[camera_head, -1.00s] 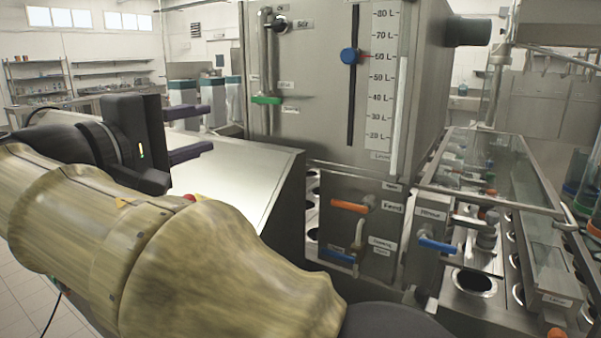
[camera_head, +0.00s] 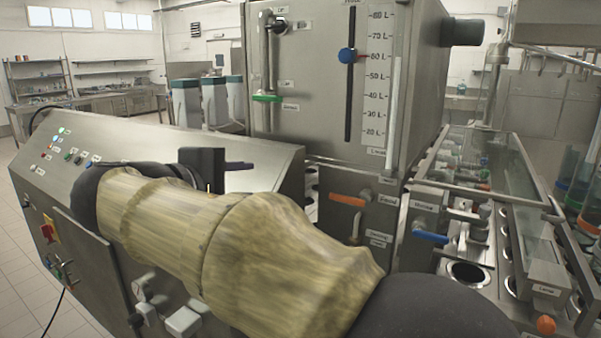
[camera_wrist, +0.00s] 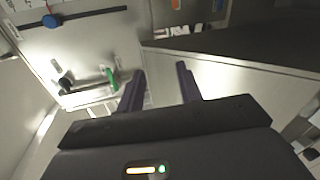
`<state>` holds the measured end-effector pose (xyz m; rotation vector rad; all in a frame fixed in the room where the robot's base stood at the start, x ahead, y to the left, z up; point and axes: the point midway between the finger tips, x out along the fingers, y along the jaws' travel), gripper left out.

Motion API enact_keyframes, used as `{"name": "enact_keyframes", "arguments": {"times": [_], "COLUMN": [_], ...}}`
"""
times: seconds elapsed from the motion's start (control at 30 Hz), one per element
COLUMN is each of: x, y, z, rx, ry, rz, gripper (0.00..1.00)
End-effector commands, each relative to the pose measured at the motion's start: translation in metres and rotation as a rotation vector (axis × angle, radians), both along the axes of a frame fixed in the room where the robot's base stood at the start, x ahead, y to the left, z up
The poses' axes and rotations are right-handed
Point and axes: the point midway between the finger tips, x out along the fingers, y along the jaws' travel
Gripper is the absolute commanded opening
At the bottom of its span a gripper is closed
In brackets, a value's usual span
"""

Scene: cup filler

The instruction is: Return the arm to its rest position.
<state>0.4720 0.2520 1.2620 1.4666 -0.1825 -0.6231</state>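My gripper (camera_wrist: 160,72) shows in the wrist view with its two dark fingers apart and nothing between them. In the head view my gripper (camera_head: 238,166) is mostly hidden behind my yellowish, wood-patterned arm. Only part of its dark body and one finger show, in front of the sloped metal panel. My arm lies across the lower middle of the head view.
A steel tank with a blue slider (camera_head: 347,55) and green-handled valve (camera_head: 267,98) stands behind. Orange (camera_head: 347,200) and blue (camera_head: 430,236) handles sit to the right. A control panel (camera_head: 60,165) with buttons is at left, close to my arm.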

Motion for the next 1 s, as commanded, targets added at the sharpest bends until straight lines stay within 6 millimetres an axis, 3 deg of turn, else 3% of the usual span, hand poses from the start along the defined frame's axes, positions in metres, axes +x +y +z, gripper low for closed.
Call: {"name": "enact_keyframes", "arguments": {"times": [0.17,0.3,0.47,0.6,0.8,1.0], "x": [0.021,0.024,0.005,-0.025,-0.07,-0.099], "y": [-0.043,-0.088,-0.139,-0.176,-0.213,-0.235], "z": [-0.069,-0.142,-0.221,-0.277,-0.332,-0.36], "rx": [0.065,0.19,0.403,0.629,0.95,1.164], "ry": [0.182,0.36,0.521,0.602,0.604,0.533], "rz": [-0.026,-0.075,-0.175,-0.299,-0.503,-0.667], "gripper": [0.35,0.35,0.35,0.35,0.35,0.35]}}
